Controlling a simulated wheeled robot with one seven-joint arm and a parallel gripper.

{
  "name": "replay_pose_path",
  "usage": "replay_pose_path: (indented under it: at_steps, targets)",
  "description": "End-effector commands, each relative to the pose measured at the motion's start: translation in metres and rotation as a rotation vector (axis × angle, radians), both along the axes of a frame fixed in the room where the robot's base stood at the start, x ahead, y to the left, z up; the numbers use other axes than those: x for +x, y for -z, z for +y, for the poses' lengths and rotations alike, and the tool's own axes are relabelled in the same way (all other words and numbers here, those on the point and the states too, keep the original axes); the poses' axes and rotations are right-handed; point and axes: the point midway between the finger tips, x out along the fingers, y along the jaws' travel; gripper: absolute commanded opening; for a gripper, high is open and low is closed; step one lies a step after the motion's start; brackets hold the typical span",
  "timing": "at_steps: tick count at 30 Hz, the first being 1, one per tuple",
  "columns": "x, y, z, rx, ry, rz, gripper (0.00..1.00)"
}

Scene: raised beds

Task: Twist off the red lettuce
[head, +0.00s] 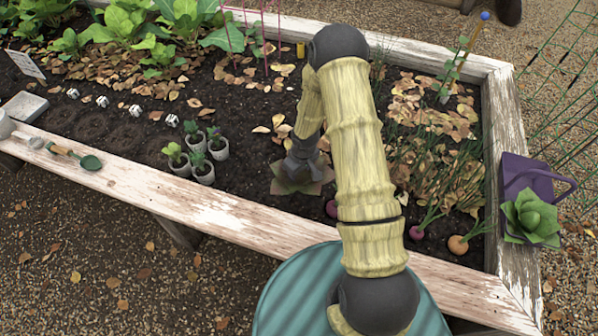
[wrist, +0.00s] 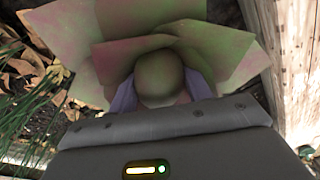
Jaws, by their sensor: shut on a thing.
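The red lettuce (head: 281,186) sits in the dark soil near the front plank of the raised bed, its leaves green with reddish-brown tints. My gripper (head: 302,166) reaches down onto it from above and covers its middle in the head view. In the wrist view the lettuce (wrist: 115,62) fills the upper middle, with broad leaves spread around a rounded heart. The pale fingers of my gripper (wrist: 163,92) stand on both sides of that heart, shut on it. The lettuce's base and roots are hidden.
A purple container (head: 521,172) with a green lettuce (head: 531,217) is at the right bed edge. Small seedling pots (head: 202,171) stand left of the red lettuce. The white wooden front plank (head: 130,190) holds a trowel (head: 90,162).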

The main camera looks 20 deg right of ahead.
Motion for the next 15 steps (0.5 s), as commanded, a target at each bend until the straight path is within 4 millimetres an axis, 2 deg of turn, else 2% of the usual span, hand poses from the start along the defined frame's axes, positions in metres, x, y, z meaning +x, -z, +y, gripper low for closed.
replay_pose_path:
  at_steps: [15]
  targets:
    - [0.000, -0.023, 0.000, 0.000, 0.000, 0.000, 0.20]
